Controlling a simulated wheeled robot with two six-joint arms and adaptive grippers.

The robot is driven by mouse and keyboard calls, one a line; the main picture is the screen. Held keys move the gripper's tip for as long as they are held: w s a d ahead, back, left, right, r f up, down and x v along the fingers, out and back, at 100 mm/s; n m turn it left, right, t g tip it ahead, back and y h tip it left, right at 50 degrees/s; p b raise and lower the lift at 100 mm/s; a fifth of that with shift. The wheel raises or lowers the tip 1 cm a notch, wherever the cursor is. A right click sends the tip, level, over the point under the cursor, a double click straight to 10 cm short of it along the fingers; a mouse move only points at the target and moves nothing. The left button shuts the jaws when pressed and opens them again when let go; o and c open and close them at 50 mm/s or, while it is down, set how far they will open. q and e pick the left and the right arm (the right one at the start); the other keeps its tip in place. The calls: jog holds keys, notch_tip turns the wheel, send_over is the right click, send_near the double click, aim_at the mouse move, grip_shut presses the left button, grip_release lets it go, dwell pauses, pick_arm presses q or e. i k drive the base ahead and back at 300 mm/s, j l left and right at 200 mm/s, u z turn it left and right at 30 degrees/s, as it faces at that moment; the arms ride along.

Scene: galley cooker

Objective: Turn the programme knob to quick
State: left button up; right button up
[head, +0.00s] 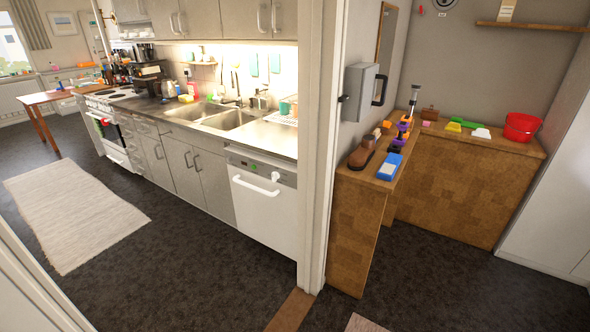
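A white dishwasher (265,215) stands at the near end of the kitchen counter, left of the door frame. Its front is closed and has a white bar handle (256,189). A grey control panel (248,163) runs along its top edge under the worktop. Markings there are too small to read, and I cannot clearly make out the programme knob or its setting. Neither of my grippers is in view.
A white door frame (322,150) stands between the kitchen and a side room. That room has wooden benches with a red bucket (521,127) and a blue-and-white box (390,167). Dark floor (190,255) before the dishwasher is clear; a pale rug (75,210) lies further left.

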aim_at(275, 175)
jog(key=i+l+z, duration=0.1)
jog(key=i, duration=0.5)
jog(key=i+l+z, duration=0.1)
jog(key=i, duration=0.55)
jog(key=i+j, duration=0.15)
jog(key=j, duration=0.25)
jog(key=i+j+z, duration=0.1)
jog(key=j, duration=0.25)
jog(key=i+j, duration=0.15)
jog(key=j, duration=0.25)
jog(key=i+j, duration=0.15)
jog(key=j, duration=0.2)
jog(key=i+j+z, duration=0.1)
jog(key=j, duration=0.3)
jog(key=i+j, duration=0.15)
jog(key=j, duration=0.25)
